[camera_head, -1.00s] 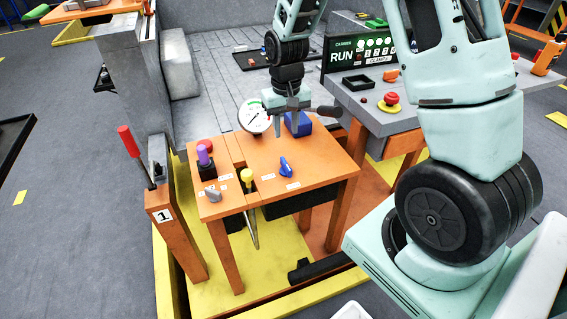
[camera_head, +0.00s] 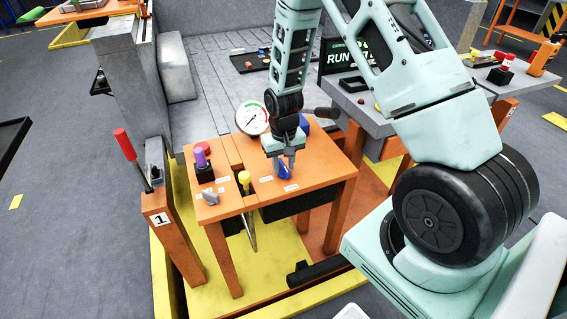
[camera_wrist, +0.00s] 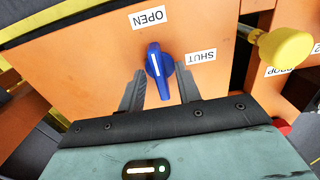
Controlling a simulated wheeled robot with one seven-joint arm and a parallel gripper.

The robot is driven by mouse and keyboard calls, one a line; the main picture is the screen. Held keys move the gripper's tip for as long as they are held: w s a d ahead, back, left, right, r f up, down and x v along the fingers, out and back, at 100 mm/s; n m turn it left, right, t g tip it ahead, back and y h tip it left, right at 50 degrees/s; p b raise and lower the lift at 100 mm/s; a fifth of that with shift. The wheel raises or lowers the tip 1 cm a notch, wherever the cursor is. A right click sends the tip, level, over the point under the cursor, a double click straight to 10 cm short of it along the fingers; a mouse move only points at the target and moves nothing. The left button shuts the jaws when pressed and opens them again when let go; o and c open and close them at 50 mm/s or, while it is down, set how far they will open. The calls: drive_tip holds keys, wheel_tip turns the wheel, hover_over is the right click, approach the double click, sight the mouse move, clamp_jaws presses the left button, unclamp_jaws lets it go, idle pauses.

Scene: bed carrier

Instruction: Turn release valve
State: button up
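The release valve is a blue knob (camera_head: 284,171) with a white line on the orange table top, and it also shows in the wrist view (camera_wrist: 158,68). My gripper (camera_head: 284,168) is low over the knob. In the wrist view my gripper (camera_wrist: 160,88) has its two dark fingers open, one on each side of the knob, with a gap visible on both sides. The head view partly hides the knob behind the fingers.
A round gauge (camera_head: 252,118) and a blue block (camera_head: 304,125) are behind my gripper. A red-handled lever (camera_head: 124,143) stands further left.

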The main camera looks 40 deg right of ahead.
clamp_jaws()
drive_tip(key=shift+n, duration=0.4)
drive_tip(key=n+p, duration=0.1)
drive_tip(key=n, duration=0.2)
drive_tip(key=shift+r+n, duration=0.1)
drive_tip(key=shift+n, duration=0.3)
drive_tip(key=n+p, duration=0.2)
drive_tip(key=n, duration=0.2)
drive_tip(key=shift+n, duration=0.3)
drive_tip(key=n+p, duration=0.1)
drive_tip(key=n, duration=0.3)
drive_tip(key=n+p, duration=0.2)
drive_tip(key=n, duration=0.2)
drive_tip(key=shift+n, duration=0.3)
